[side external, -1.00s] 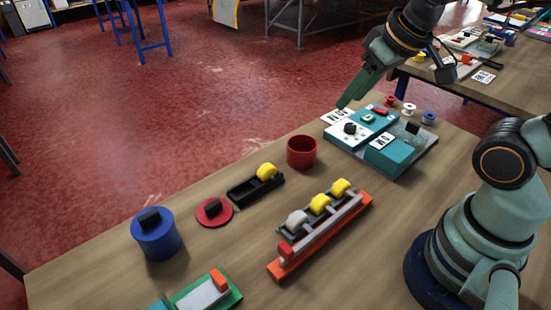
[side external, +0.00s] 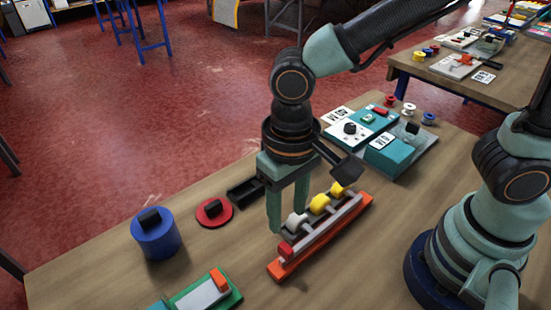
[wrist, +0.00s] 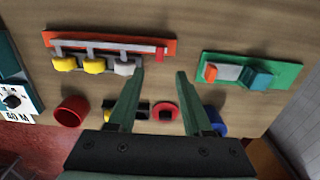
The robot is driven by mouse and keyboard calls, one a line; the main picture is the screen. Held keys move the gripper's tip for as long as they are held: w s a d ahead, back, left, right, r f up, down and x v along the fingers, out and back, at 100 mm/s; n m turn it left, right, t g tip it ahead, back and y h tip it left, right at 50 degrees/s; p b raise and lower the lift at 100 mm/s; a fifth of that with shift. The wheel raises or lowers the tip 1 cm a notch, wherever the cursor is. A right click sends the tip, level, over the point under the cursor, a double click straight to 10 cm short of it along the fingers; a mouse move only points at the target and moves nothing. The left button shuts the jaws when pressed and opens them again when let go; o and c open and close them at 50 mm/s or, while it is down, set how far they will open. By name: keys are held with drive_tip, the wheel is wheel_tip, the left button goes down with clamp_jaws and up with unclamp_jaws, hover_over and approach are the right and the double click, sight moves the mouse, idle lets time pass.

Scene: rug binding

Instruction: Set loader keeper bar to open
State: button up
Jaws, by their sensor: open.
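The orange loader (side external: 322,240) lies on the table with a row of two yellow rolls and one grey roll. A grey keeper bar (side external: 332,217) runs along the row and ends in a red block (side external: 286,249) at the near left. In the wrist view the bar (wrist: 107,46) lies along the rolls, with the red block (wrist: 162,54) beyond the gap between my fingertips. My gripper (side external: 287,218) is open and empty, pointing down beside the grey-roll end of the loader. In the side view its fingers partly cover that end. I cannot tell whether it touches the loader.
A black tray (side external: 240,192), a red disc (side external: 213,212) and a blue cylinder (side external: 156,235) stand left of the loader. A green fixture (side external: 208,292) is at the front, a teal machine (side external: 392,154) behind. A red cup (wrist: 72,108) shows in the wrist view.

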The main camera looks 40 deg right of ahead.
sight(286, 247)
wheel_tip(286, 247, down, 10)
drive_tip(key=shift+r, duration=0.2)
drive_tip(key=shift+c, duration=0.3)
clamp_jaws()
